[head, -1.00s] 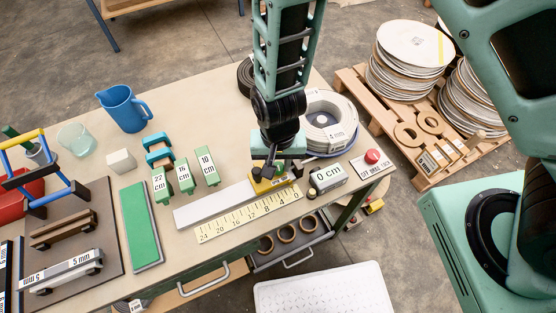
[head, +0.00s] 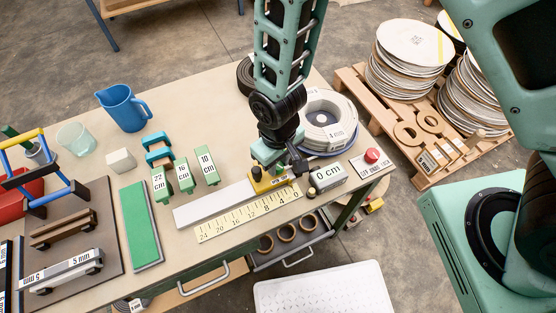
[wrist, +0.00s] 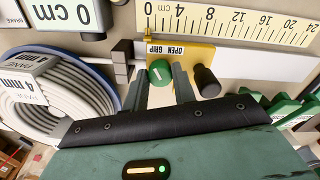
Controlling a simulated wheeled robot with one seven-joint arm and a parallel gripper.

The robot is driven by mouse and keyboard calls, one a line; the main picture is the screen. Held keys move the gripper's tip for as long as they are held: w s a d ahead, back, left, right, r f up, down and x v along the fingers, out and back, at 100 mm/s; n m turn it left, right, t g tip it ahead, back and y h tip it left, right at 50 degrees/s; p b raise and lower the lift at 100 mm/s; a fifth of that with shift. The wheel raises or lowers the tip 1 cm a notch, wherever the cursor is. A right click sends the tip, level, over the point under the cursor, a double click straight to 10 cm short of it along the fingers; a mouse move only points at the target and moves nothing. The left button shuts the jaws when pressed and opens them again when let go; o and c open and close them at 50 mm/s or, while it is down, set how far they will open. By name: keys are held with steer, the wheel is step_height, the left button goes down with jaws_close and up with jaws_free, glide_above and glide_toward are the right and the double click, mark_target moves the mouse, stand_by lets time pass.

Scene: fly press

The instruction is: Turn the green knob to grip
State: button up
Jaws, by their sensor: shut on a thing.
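The green knob (wrist: 160,72) sits on the yellow block in the wrist view, below a label reading OPEN and GRIP. It has a white mark on its face. My gripper (wrist: 162,88) has its two grey fingers on either side of the knob, shut on it. The yellow block (head: 268,185) stands on the white rail in the head view, at the zero end of the scale. In the head view my gripper (head: 272,168) is over the block and hides the green knob.
A black knob (wrist: 207,82) stands on the yellow block close to my finger. The cable coil (head: 328,120) lies behind, and the 0 cm display (head: 328,177) stands to the right with a red button (head: 372,156) beyond. A yellow ruler (head: 248,214) runs in front of the rail.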

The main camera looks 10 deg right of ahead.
mark_target(278, 165)
stand_by(0.3)
steer(key=o, duration=1)
steer(key=shift+r, duration=0.1)
step_height(278, 165, up, 17)
steer(key=shift+r+b, duration=0.15)
steer(key=shift+b, duration=0.5)
steer(key=shift+n+y, duration=0.3)
steer(key=shift+n, duration=0.3)
steer(key=s+d+r, duration=0.2)
steer(key=s, duration=0.1)
steer(key=s+d+r, duration=0.2)
steer(key=s+d, duration=0.1)
steer(key=s, duration=0.1)
steer(key=s+d+r, duration=0.2)
steer(key=s+d, duration=0.1)
steer(key=s, duration=0.1)
